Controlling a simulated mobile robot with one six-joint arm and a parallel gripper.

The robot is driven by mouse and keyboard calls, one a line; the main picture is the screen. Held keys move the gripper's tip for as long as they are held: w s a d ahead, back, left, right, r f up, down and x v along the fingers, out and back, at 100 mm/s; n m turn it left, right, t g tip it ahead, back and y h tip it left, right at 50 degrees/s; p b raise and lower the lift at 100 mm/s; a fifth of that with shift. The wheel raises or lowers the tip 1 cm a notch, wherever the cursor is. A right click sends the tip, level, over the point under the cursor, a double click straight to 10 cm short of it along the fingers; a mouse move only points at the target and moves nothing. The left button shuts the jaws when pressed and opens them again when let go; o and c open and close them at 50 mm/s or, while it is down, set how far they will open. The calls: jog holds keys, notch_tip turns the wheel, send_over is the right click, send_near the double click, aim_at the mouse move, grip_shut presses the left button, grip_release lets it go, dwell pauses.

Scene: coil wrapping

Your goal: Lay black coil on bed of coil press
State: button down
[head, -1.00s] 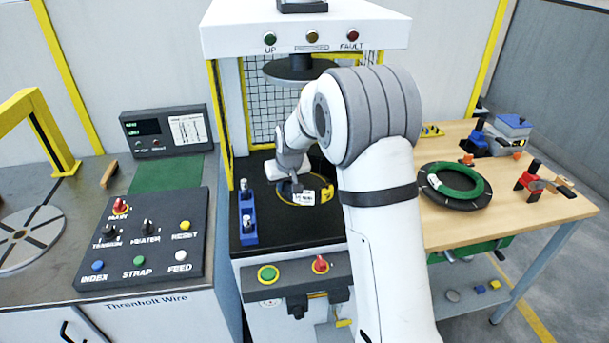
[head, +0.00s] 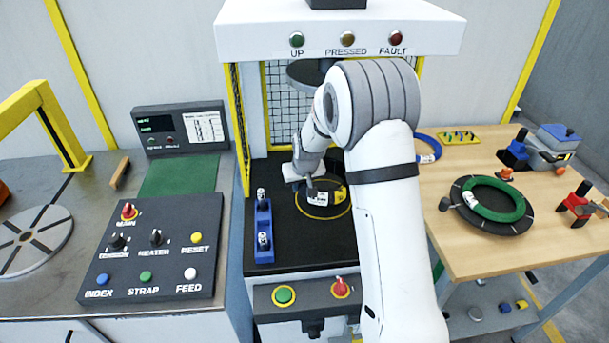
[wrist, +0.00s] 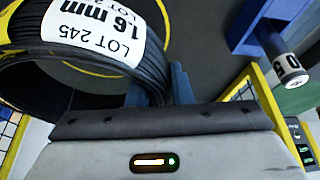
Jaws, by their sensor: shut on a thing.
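The black coil (wrist: 40,80) fills the upper left of the wrist view, with a white label reading LOT 245, 1.6 mm. My gripper (wrist: 160,84) is shut on its near side. In the head view my gripper (head: 308,188) reaches into the coil press, and the coil (head: 325,187) shows at its tip with the white label and a yellow patch. The coil is over the dark press bed (head: 285,228), at the yellow ring marked there. I cannot tell whether it touches the bed. My arm hides part of the bed's right side.
A blue block with pegs (head: 264,232) stands at the bed's left edge. The press's round platen (head: 306,73) hangs above. Yellow posts and mesh flank the opening. The wooden table (head: 460,240) on the right holds a green coil (head: 497,204), a blue coil (head: 432,150) and tools.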

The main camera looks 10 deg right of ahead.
jog(key=shift+f+p, duration=0.4)
jog(key=shift+f, duration=1.65)
jog(key=shift+f, duration=0.15)
jog(key=c, duration=1.3)
grip_release()
jog(key=shift+s, duration=0.1)
jog(key=b+v, duration=0.1)
jog(key=v, duration=1)
jog(key=shift+s+d+r+b, duration=0.1)
jog(key=shift+r+b, duration=0.2)
jog(key=shift+b, duration=0.1)
jog(key=s+d+r+m, duration=0.1)
jog(key=s+d+r, duration=0.1)
jog(key=s+r, duration=0.45)
jog(key=s+d+r, duration=0.2)
jog(key=s+r, duration=0.1)
jog(key=s, duration=0.6)
jog(key=s+d, duration=0.1)
jog(key=s, duration=0.7)
jog(key=s+d+r+m+g, duration=0.1)
jog(key=s, duration=0.7)
jog(key=shift+s+d+r+h, duration=0.3)
jog(key=shift+s+d+h, duration=0.05)
jog(key=shift+h, duration=0.05)
